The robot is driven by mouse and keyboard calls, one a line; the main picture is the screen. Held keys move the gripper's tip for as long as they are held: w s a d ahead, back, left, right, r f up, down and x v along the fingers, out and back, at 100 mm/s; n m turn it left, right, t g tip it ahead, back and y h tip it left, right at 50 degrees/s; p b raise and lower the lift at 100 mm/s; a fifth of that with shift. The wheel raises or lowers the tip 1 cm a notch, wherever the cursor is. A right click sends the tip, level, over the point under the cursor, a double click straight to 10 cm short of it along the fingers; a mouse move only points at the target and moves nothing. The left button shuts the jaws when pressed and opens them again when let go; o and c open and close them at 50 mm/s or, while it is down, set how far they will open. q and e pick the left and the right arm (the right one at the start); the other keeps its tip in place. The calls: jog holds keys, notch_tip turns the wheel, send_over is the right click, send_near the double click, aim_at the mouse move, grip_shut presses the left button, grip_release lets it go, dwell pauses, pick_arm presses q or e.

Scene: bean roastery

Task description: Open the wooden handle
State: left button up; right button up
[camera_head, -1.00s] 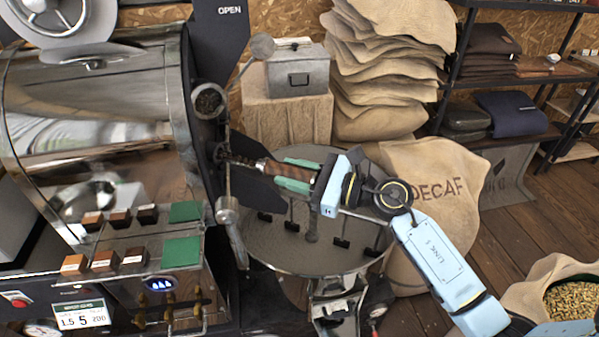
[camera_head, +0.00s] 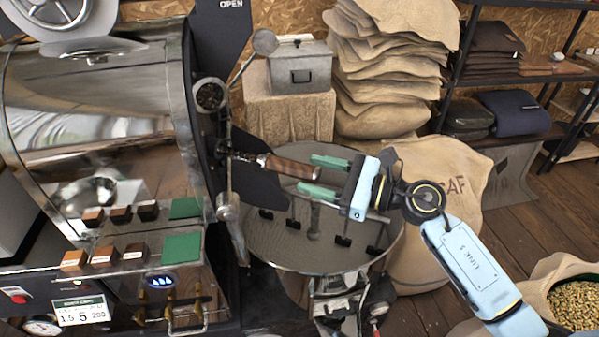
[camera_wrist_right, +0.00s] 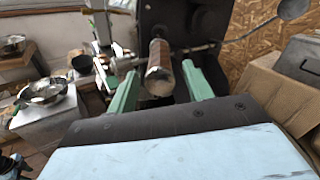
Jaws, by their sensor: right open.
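The brown wooden handle (camera_head: 294,168) sticks out to the right from the roaster's dark front plate, on a short metal stem (camera_head: 242,157). My right gripper (camera_head: 307,174) is open, with its green fingers above and below the free end of the handle in the head view. In the right wrist view, the round end of the handle (camera_wrist_right: 160,82) shows between the two green fingers, with a visible space on each side. The fingers are not closed on it. My left gripper does not show in the head view.
The steel roaster drum (camera_head: 100,110) fills the left. The round cooling tray (camera_head: 300,245) lies below the handle and gripper. A grey metal box (camera_head: 300,72) stands on a cloth-covered stand behind. Stacked sacks (camera_head: 385,70) and a shelf (camera_head: 520,75) stand at the back right.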

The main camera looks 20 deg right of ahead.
pick_arm(q)
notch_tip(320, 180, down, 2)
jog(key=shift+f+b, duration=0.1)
jog(key=shift+b, duration=0.75)
pick_arm(e)
jog(key=v, duration=0.8)
jog(key=shift+s+d, duration=0.2)
jog(key=shift+d, duration=0.05)
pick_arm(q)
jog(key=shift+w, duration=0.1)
